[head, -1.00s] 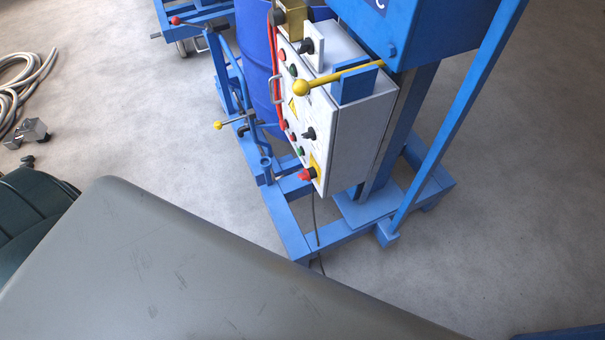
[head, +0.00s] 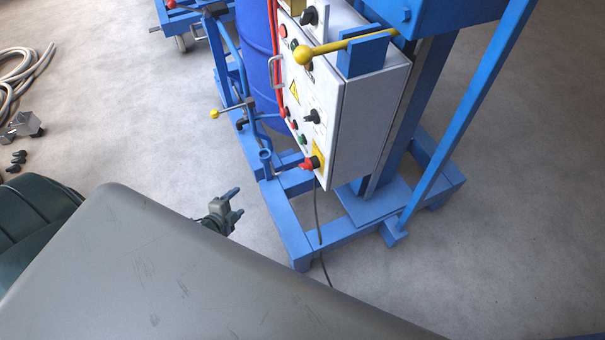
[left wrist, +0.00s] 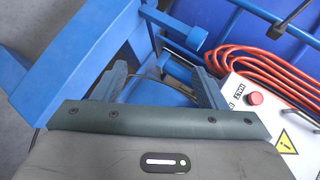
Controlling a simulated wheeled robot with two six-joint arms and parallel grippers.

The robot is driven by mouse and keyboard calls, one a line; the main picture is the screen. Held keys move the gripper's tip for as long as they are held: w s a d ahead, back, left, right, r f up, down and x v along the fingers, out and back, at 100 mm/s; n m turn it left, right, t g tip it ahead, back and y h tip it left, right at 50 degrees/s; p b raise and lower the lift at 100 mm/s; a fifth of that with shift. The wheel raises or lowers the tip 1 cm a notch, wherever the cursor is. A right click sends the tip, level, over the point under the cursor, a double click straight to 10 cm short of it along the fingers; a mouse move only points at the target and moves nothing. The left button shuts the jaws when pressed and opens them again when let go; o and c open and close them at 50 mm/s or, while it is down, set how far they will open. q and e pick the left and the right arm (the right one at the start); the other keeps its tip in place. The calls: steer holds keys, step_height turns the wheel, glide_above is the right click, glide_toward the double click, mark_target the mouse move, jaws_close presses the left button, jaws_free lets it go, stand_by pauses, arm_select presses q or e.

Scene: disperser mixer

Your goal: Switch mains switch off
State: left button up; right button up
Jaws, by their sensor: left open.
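The mains switch (head: 311,163) is a red rotary knob on a yellow plate, low on the front of the white control box (head: 365,115) in the head view. My left gripper (head: 236,203) is open and empty, left of and lower in the picture than the switch, clearly apart from it. In the left wrist view its two fingers (left wrist: 160,75) stand apart with nothing gripped. That view shows part of a white panel (left wrist: 262,118) with a red button and a warning triangle at right; I cannot make out the red knob there. My right gripper is not in view.
The blue machine frame (head: 285,220) surrounds the box's lower side, with a yellow-tipped lever (head: 214,114) to the left. A yellow-knobbed handle (head: 303,56) sticks out above the panel. A black cable (head: 318,225) hangs below. Bare floor (head: 150,130) lies left.

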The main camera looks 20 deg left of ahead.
arm_select(q)
steer(key=w+d+r+m+t+h+b, duration=0.3)
steer(key=w+r+m+h, duration=0.15)
steer(key=r+m, duration=0.35)
steer(key=m+g+h+b, duration=0.2)
steer(key=m+h+b, duration=0.2)
steer(key=m+h, duration=0.65)
glide_toward(300, 166)
step_height(300, 166, up, 2)
steer(key=d+m+y, duration=0.2)
steer(key=y, duration=0.1)
steer(key=p+x, duration=0.1)
steer(key=x, duration=0.8)
steer(key=shift+w+p, duration=0.15)
steer(key=shift+p, duration=0.2)
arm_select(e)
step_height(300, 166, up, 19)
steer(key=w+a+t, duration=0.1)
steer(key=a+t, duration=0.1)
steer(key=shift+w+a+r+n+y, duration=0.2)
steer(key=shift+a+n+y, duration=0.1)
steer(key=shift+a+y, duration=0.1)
